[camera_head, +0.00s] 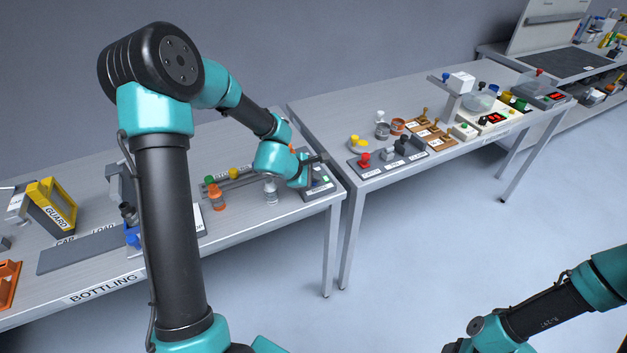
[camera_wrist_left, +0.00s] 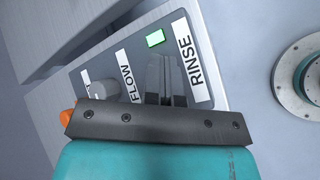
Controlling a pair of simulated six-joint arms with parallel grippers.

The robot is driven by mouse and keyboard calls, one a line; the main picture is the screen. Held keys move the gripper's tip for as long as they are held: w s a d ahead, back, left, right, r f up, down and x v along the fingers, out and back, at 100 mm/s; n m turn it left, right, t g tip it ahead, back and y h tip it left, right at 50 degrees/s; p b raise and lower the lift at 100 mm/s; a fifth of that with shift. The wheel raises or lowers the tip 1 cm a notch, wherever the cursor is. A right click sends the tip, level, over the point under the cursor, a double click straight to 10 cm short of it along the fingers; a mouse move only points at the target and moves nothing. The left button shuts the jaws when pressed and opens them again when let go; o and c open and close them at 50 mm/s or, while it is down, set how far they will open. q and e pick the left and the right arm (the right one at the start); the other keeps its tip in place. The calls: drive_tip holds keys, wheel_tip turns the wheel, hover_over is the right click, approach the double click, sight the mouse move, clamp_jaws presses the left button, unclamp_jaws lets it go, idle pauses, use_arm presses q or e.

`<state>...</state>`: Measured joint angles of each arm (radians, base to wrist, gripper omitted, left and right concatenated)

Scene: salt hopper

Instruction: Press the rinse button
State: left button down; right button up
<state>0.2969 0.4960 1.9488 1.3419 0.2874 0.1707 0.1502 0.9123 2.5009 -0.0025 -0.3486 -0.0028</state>
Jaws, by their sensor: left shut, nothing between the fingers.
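The rinse panel is a grey plate at the right end of the bottling table; its RINSE label (camera_wrist_left: 191,68) shows in the left wrist view. A lit green rectangle (camera_wrist_left: 155,39) sits beside that label, and it also shows small in the head view (camera_head: 326,180). A grey knob (camera_wrist_left: 103,89) stands by the FLOW label (camera_wrist_left: 127,76). My left gripper (camera_wrist_left: 167,92) is shut and empty, its fingers over the panel between the FLOW and RINSE labels. The fingers hide what lies beneath them, so I cannot tell whether they touch a button. My right gripper is out of view.
On the bottling table (camera_head: 101,283) stand a clear bottle (camera_head: 271,190), an orange-topped bottle (camera_head: 217,197) and a yellow guard (camera_head: 52,204) near the left gripper's arm. A second table (camera_head: 300,103) with several devices stands to the right, across a narrow gap.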

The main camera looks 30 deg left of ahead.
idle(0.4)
use_arm(q)
drive_tip(key=shift+r, duration=3.4)
